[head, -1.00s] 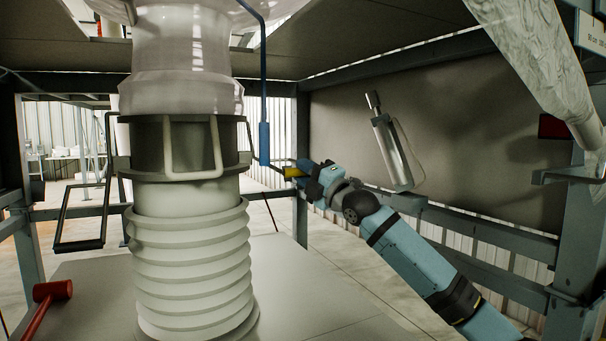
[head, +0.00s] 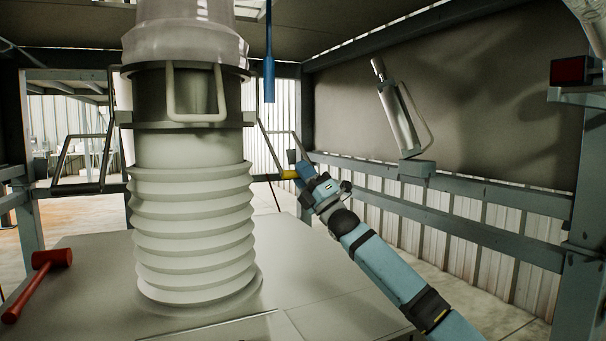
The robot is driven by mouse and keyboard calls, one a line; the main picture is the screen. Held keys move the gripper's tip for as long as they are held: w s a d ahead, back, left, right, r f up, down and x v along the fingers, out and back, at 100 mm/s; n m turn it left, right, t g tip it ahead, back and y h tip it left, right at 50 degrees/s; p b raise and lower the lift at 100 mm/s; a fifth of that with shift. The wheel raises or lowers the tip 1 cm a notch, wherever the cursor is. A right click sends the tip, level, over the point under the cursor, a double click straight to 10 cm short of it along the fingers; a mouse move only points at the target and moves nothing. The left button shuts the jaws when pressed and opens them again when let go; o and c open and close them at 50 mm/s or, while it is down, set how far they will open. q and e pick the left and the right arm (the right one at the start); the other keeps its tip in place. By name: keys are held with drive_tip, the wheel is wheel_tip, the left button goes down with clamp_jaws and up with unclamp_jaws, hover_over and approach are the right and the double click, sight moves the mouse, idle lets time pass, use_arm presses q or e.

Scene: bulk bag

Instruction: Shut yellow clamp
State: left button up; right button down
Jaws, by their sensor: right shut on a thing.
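The yellow clamp shows as a yellow grip (head: 289,174) on a dark bent-bar handle at the right side of the dark collar (head: 150,98). The collar sits around the pale spout above the ribbed sleeve. The handle stands out to the right and slopes down from the collar. My right gripper (head: 298,173) is shut on the yellow grip; its fingertips are small and partly hidden. My left gripper is not in view.
A pale handle (head: 198,118) hangs at the collar's front, and a dark handle (head: 62,188) sticks out left. A blue rod (head: 269,80) hangs right of the spout. A red mallet (head: 52,258) lies at left. A grey cylinder (head: 397,120) stands before the right panel.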

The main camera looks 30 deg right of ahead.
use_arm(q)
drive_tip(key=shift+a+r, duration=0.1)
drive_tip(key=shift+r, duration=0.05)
use_arm(e)
drive_tip(key=shift+f, duration=0.15)
drive_tip(key=c, duration=1.3)
unclamp_jaws()
drive_tip(key=o, duration=0.3)
drive_tip(key=shift+w+f, duration=0.1)
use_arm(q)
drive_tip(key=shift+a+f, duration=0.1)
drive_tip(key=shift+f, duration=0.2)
use_arm(e)
drive_tip(key=shift+o, duration=0.2)
drive_tip(key=shift+d, duration=0.1)
use_arm(q)
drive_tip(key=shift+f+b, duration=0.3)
drive_tip(key=shift+b, duration=0.65)
use_arm(e)
drive_tip(key=v, duration=1.3)
drive_tip(key=shift+s+f, duration=0.25)
